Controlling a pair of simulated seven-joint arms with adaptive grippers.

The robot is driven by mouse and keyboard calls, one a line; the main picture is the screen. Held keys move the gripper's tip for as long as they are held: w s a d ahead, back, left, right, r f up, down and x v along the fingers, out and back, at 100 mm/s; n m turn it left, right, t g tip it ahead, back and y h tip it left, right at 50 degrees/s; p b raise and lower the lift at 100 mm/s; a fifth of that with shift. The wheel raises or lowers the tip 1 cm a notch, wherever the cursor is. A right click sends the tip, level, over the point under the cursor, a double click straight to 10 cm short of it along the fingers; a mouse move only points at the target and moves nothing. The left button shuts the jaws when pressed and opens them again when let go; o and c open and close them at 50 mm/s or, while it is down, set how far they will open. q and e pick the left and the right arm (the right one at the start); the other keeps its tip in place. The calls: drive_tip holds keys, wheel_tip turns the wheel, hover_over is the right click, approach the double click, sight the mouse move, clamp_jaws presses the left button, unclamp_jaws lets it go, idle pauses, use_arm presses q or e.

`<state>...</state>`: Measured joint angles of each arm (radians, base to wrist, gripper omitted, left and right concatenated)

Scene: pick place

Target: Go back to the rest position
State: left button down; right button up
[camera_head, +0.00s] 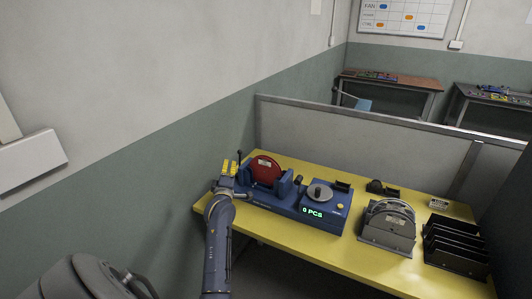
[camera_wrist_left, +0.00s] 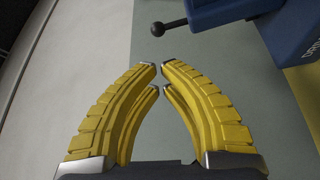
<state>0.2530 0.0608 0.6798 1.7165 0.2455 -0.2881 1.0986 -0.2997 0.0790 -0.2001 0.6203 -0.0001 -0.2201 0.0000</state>
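My left gripper (camera_head: 229,166) has yellow fingers and hangs at the left edge of the yellow table (camera_head: 340,265), just left of the blue machine (camera_head: 290,205). In the left wrist view the two curved yellow finger pairs (camera_wrist_left: 159,67) come together at the tips, with only a narrow gap and nothing between them. Grey-green floor or wall surface shows behind them. A black ball-ended lever (camera_wrist_left: 158,29) and a blue part of the machine (camera_wrist_left: 230,12) lie beyond the fingertips, apart from them. My right gripper is not in view.
The machine carries a red disc (camera_head: 266,169), a grey round part (camera_head: 319,192) and a display (camera_head: 312,212) reading "0 PCS". A grey device (camera_head: 388,224) and a black slotted rack (camera_head: 457,245) stand to the right. A partition (camera_head: 370,140) borders the table's back; a wall is at left.

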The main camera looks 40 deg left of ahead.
use_arm(q)
drive_tip(key=s+d+f+m+g+h, duration=0.1)
drive_tip(key=s+d+f+m+h, duration=0.25)
drive_tip(key=d+f+m, duration=0.4)
drive_tip(key=s+d+f+m+g+h, duration=0.25)
drive_tip(key=s+d+f+m, duration=0.25)
drive_tip(key=d+m, duration=0.5)
drive_tip(key=s+d+f+m+g+h, duration=0.1)
drive_tip(key=s+d+f+m+g, duration=0.15)
drive_tip(key=s+d+m, duration=0.7)
drive_tip(key=s+d+f+m+g, duration=0.2)
drive_tip(key=s+d+f+m, duration=0.3)
drive_tip(key=s, duration=0.9)
drive_tip(key=s+d+f+n+g+h, duration=0.2)
drive_tip(key=d+f, duration=0.1)
drive_tip(key=f, duration=1.3)
drive_tip(key=s+d+f+n+g+h, duration=0.1)
drive_tip(key=s+d+f, duration=0.15)
drive_tip(key=f, duration=1.25)
drive_tip(key=s+f+n+g+h, duration=0.1)
drive_tip(key=s+f+n+g, duration=0.1)
drive_tip(key=s+f, duration=1.7)
drive_tip(key=shift+s+d+f+n+g+h, duration=0.15)
drive_tip(key=shift+s+d+n+g+h, duration=0.1)
drive_tip(key=shift+s+n+g+h, duration=0.25)
